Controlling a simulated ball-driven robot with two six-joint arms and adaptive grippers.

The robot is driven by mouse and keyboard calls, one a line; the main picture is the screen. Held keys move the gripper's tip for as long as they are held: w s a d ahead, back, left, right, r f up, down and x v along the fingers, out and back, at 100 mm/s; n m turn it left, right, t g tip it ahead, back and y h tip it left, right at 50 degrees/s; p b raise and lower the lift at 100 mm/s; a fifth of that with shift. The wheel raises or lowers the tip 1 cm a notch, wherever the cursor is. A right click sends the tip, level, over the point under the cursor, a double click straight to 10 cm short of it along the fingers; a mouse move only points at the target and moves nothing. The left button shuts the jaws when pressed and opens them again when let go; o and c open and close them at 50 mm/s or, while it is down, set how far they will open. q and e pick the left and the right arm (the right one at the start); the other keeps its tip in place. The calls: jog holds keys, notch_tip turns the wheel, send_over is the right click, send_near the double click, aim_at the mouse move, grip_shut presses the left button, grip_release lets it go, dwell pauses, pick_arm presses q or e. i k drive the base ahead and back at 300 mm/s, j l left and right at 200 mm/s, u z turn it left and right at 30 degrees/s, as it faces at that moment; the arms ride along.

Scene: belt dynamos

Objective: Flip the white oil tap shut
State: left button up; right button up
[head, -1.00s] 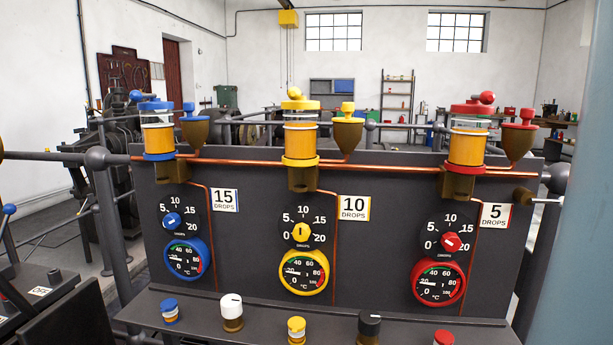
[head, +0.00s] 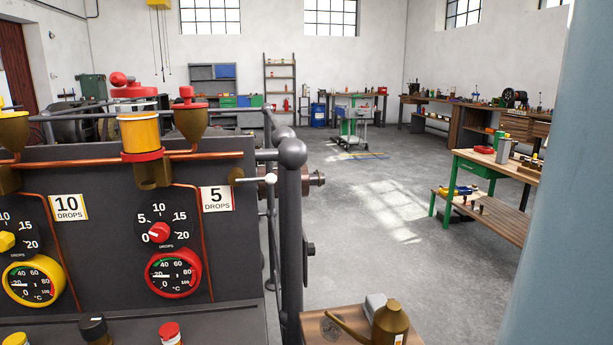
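The oil tap (head: 237,177) sits at the right end of the dark panel, just below the copper pipe. It has a small brass body and a thin white lever (head: 257,180) that sticks out about level to the right, past the panel edge. The lever's tip lies in front of a dark railing, close to a rounded post top. Neither of my grippers shows in the head view.
A dark railing post (head: 290,230) stands just right of the panel. A brass oil can (head: 391,322) stands on a wooden surface (head: 330,335) at the bottom. A green-framed workbench (head: 500,165) stands at the right. The grey floor (head: 390,225) between is clear.

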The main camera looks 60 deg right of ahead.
aim_at(270, 179)
jog(key=z, duration=1.65)
